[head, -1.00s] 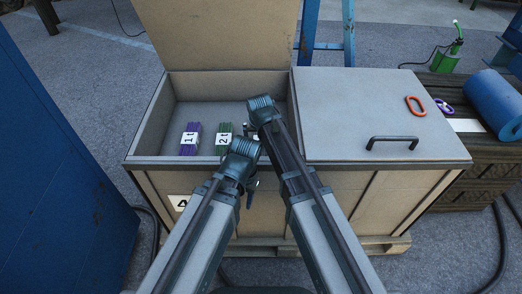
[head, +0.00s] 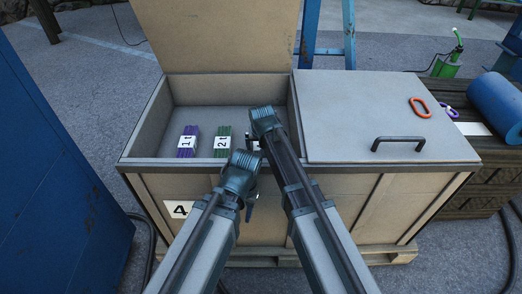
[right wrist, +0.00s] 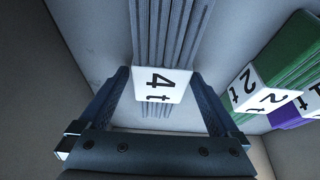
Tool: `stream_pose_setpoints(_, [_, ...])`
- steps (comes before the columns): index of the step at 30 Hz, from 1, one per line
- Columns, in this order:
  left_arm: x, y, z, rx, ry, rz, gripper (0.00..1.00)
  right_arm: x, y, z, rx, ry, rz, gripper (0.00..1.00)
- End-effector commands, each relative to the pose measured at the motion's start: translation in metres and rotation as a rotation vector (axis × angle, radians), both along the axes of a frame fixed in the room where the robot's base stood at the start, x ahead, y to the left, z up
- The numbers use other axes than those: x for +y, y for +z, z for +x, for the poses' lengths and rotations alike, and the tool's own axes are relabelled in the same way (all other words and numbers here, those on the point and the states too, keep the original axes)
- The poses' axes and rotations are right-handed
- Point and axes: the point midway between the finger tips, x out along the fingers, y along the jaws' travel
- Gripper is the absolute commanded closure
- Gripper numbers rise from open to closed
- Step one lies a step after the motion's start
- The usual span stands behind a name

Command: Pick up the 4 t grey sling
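The grey sling (right wrist: 165,30) is a bundle of grey strips with a white "4 t" label (right wrist: 160,83), inside the left compartment of the crate. My right gripper (right wrist: 160,100) is open in the right wrist view, with one finger on each side of the sling near its label and a gap at each side. In the head view my right arm hides most of the sling, and that gripper (head: 254,138) is barely visible. My left gripper (head: 252,205) hangs in front of the crate's front wall; its fingers are too small to read.
A purple "1 t" sling (head: 188,142) and a green "2 t" sling (head: 222,143) lie left of the grey one. The crate's (head: 150,115) left lid stands open. The right lid (head: 350,105) is shut, with a handle (head: 398,143) and an orange link (head: 420,107).

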Motion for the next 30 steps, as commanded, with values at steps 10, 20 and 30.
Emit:
stream_pose_setpoints(10, [0.0000,0.0001,0.0000,0.000,0.000,0.000,0.50,0.0000,0.0001,-0.0002,0.000,0.000,0.000,0.67])
stream_pose_setpoints(20, [0.0000,0.0001,0.0000,0.000,0.000,0.000,0.50,0.0000,0.0001,-0.0001,0.000,0.000,0.000,1.00])
stream_pose_setpoints(30, [-0.0001,0.0028,-0.0001,0.000,0.000,0.000,0.50,0.0000,0.0029,0.0001,-0.001,0.000,0.000,1.00])
